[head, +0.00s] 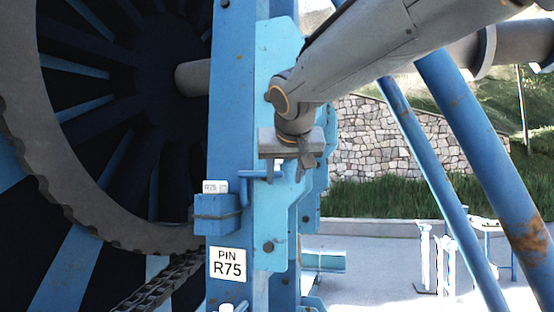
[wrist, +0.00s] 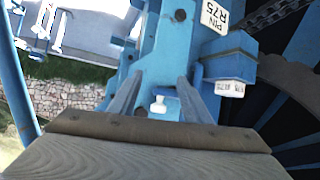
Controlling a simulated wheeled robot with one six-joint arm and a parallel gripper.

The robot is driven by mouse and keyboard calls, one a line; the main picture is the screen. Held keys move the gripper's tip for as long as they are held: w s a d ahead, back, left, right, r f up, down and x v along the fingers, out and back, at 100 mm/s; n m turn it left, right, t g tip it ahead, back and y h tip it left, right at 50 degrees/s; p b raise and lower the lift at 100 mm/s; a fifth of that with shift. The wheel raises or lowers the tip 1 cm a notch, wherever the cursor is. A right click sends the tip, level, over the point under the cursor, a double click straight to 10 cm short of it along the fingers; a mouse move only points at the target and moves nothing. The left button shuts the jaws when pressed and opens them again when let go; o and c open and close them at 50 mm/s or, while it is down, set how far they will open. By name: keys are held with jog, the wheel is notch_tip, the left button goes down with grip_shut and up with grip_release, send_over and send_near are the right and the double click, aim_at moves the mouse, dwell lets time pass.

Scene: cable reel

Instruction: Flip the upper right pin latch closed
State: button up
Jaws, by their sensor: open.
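The blue post (head: 236,120) carries a white "PIN R75" plate (head: 228,264). A small blue bent handle (head: 259,175), which looks like part of the pin latch, sticks out from the light blue bracket (head: 275,225). My gripper (head: 304,162) is in front of this bracket, just right of the handle. In the wrist view my gripper (wrist: 157,100) has its two grey fingers apart. A small white-ended knob (wrist: 158,104) shows between them, apart from both fingers. Whether it belongs to the handle I cannot tell. My wrist hides part of the bracket.
A blue block (head: 217,216) with a white R75 tag (head: 215,186) sits left of the handle. The big reel (head: 120,230) fills the left. Blue slanted struts (head: 425,170) stand at right, before a stone wall (head: 375,140) and grass.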

notch_tip(320, 180, up, 8)
jog(key=a+t, duration=0.1)
jog(key=t, duration=0.1)
jog(key=p+x, duration=0.2)
jog(key=x, duration=0.5)
jog(key=shift+f+p, duration=0.25)
jog(key=shift+p, duration=0.1)
jog(key=shift+s+a, duration=0.1)
jog(key=shift+s, duration=0.05)
grip_shut()
